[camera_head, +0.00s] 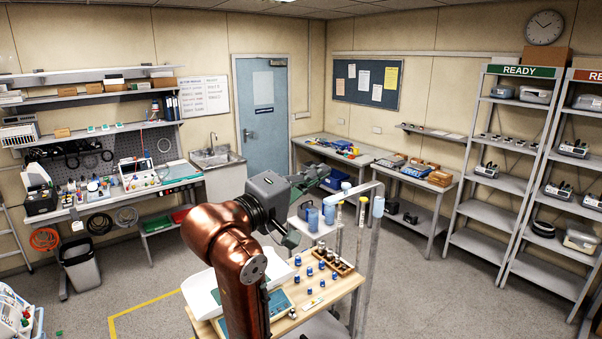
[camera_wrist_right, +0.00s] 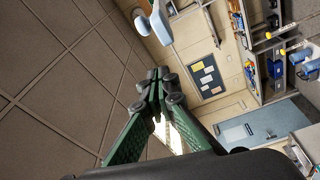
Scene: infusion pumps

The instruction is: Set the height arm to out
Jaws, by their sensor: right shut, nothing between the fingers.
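My right gripper (camera_head: 318,176) is raised over the wooden-topped bench, beside a grey metal stand (camera_head: 366,245) with a horizontal bar across its top. In the right wrist view its two green fingers meet at the dark tips (camera_wrist_right: 160,88), shut with nothing between them. A pale blue-white capped piece (camera_wrist_right: 156,24) lies beyond the fingertips in that view, apart from them; a pale blue cap (camera_head: 378,207) also shows on the stand. I cannot tell for certain which part is the height arm. My copper-coloured right arm hides part of the bench. My left gripper is out of view.
The wooden bench top (camera_head: 340,291) holds several small blue-capped pieces, a wooden rack (camera_head: 333,262) and a teal-edged device (camera_head: 281,304). Blue cylinders (camera_head: 313,219) stand near the gripper. Shelving (camera_head: 514,155) stands at the right.

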